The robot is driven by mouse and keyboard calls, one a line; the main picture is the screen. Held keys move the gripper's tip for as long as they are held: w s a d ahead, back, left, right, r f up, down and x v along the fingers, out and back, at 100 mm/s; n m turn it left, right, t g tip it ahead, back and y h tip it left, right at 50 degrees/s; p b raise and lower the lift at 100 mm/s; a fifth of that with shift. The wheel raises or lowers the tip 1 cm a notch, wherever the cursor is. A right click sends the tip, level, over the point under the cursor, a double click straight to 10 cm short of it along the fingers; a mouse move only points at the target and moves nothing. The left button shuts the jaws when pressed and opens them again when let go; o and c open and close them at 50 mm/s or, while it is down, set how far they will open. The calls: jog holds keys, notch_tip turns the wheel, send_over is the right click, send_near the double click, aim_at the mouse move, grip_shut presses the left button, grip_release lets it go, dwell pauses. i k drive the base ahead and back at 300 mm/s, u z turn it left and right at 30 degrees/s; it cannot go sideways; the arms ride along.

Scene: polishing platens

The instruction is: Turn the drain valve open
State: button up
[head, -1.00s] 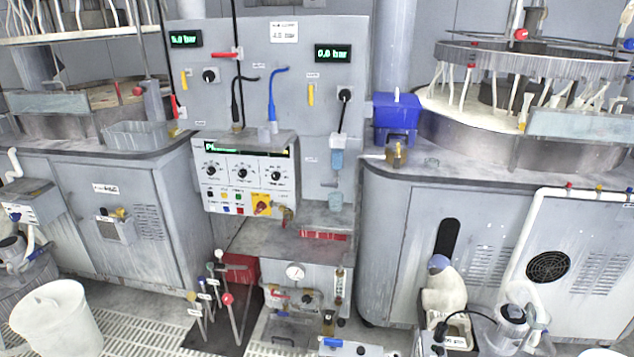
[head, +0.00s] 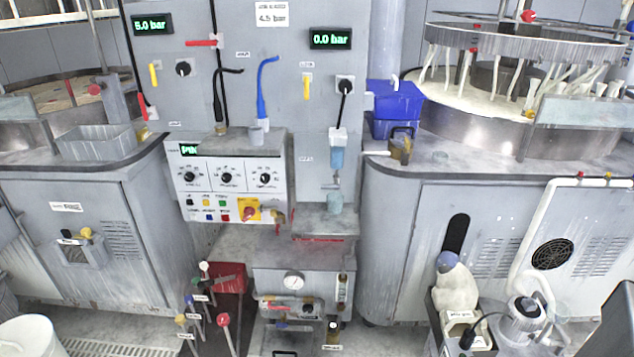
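No part is labelled legibly as the drain valve. A clear blue filter bowl (head: 337,160) hangs on the wall panel below a black knob (head: 345,86). A small metal fitting (head: 337,181) sits under the bowl, above a pale blue cup (head: 335,203) on the ledge. Lower down, a grey box with a round gauge (head: 293,282) carries a valve with a blue lever (head: 295,327), lying roughly level, and a brass fitting (head: 333,331) beside it. Which one is the drain valve I cannot tell. My gripper is not in view.
A control box (head: 228,178) with dials and a red-on-yellow switch (head: 249,211) sits on the middle bench. Several ball-topped levers (head: 205,300) stand at the lower left. A white bottle (head: 455,285) and a pump-like unit (head: 525,312) stand on the floor at the right.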

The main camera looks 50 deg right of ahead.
aim_at(335, 186)
jog(key=i, duration=1.05)
jog(key=z, duration=0.2)
